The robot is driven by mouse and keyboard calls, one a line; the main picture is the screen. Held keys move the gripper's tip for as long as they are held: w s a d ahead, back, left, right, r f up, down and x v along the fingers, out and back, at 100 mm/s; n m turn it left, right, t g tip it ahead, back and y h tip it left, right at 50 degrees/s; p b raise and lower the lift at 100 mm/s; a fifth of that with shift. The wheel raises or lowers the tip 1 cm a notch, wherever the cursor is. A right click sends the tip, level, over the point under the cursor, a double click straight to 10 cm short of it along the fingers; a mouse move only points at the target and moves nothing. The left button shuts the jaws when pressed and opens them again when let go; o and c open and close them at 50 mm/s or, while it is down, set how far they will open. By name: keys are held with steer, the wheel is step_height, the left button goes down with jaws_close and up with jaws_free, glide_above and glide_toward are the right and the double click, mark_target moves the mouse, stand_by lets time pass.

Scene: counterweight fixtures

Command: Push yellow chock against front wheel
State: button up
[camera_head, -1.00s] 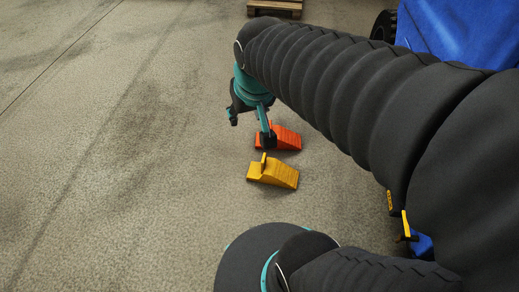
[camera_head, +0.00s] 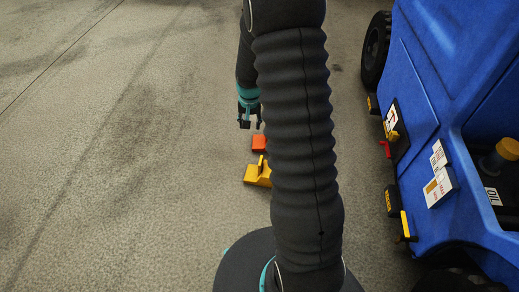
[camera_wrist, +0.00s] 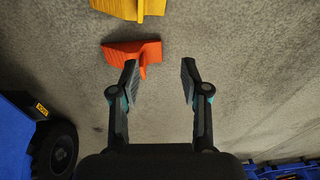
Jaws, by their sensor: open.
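The yellow chock (camera_head: 255,174) lies on the concrete floor, its right part hidden behind my arm. It also shows at the top edge of the wrist view (camera_wrist: 128,8), cut off. An orange-red chock (camera_head: 259,143) lies just beyond it, partly hidden in the head view but clear in the wrist view (camera_wrist: 135,52). My gripper (camera_head: 248,122) is open and empty, beyond the orange-red chock. In the wrist view the left fingertip of my gripper (camera_wrist: 159,70) appears close to the orange-red chock; contact cannot be told. A black wheel (camera_head: 376,48) is at upper right; I cannot tell whether it is the front one.
A blue vehicle (camera_head: 425,90) with labels and small yellow and black side blocks fills the right side. Part of another dark wheel (camera_head: 455,281) shows at the bottom right. The floor left of my arm is clear.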

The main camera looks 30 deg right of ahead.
steer(key=m+g, duration=0.1)
steer(key=m, duration=0.1)
glide_above(261, 160)
step_height(261, 160, down, 19)
steer(key=shift+f, duration=0.2)
steer(key=shift+f+b, duration=3)
steer(key=shift+f, duration=1.45)
steer(key=shift+c, duration=0.3)
jaws_close()
steer(key=shift+r, duration=0.2)
steer(key=shift+r+p, duration=1.6)
steer(key=shift+r, duration=1.3)
